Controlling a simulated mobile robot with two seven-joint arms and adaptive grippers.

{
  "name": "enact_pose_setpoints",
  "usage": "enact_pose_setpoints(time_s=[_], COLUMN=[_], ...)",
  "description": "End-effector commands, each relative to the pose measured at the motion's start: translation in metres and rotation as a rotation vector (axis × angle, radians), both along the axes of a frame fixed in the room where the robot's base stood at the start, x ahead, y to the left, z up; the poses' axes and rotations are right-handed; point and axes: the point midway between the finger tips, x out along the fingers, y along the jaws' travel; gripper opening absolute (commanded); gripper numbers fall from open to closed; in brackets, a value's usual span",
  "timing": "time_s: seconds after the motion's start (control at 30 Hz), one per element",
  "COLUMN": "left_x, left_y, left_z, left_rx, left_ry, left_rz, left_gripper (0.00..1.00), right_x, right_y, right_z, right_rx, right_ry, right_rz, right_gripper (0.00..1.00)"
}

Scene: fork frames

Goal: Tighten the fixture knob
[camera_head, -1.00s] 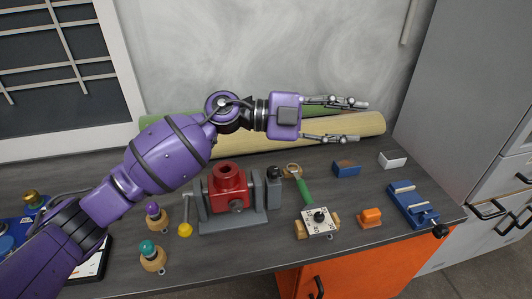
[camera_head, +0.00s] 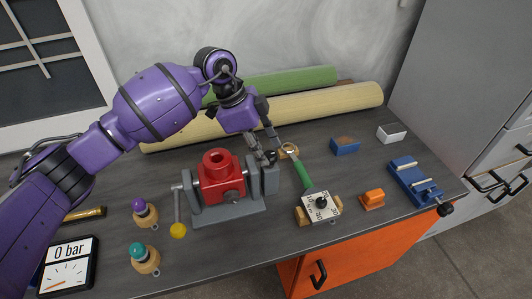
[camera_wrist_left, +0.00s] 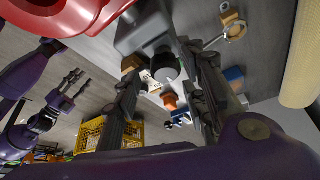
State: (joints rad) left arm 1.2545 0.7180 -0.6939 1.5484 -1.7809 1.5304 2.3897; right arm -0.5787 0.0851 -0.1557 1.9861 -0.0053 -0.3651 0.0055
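The fixture is a red block (camera_head: 218,172) on a grey base (camera_head: 228,211), with a grey upright block (camera_head: 271,181) at its right end. A dark round knob (camera_wrist_left: 165,68) shows in the left wrist view beside the grey block, between my left fingers. My left gripper (camera_head: 272,152) points down over the grey block in the head view and hides most of the knob there. Its fingers (camera_wrist_left: 163,92) are apart, with gaps on both sides of the knob. My right gripper (camera_wrist_left: 75,88) is not in the head view; in the left wrist view its fingers are apart and empty.
A blue vise (camera_head: 412,182), an orange block (camera_head: 371,200) and a blue block (camera_head: 345,146) are further right. Rolls (camera_head: 310,113) lie behind. Two knobbed pegs (camera_head: 145,213) stand left.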

Motion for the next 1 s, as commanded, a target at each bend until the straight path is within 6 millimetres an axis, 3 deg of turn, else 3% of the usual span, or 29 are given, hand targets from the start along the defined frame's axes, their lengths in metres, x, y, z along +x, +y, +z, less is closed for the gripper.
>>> enact_pose_setpoints(time_s=[0.2,0.47,0.8,1.0], left_x=[-0.001,-0.001,-0.002,-0.002], left_y=[-0.008,-0.009,-0.009,-0.009], left_z=[-0.019,-0.021,-0.021,-0.022], left_rx=[-0.001,-0.001,0.000,0.001], left_ry=[-0.001,-0.002,0.002,0.005], left_rz=[-0.002,-0.001,-0.003,-0.012], left_gripper=[0.39,0.39,0.00,0.00], right_x=[0.013,0.014,0.002,0.000], right_y=[0.004,0.005,0.003,0.002], right_z=[0.007,0.007,0.001,0.001], right_rx=[0.008,0.010,0.006,0.005], right_ry=[-0.027,-0.027,-0.004,-0.001], right_rz=[-0.003,-0.004,-0.005,-0.005], right_gripper=[0.40,0.40,0.40,0.40])
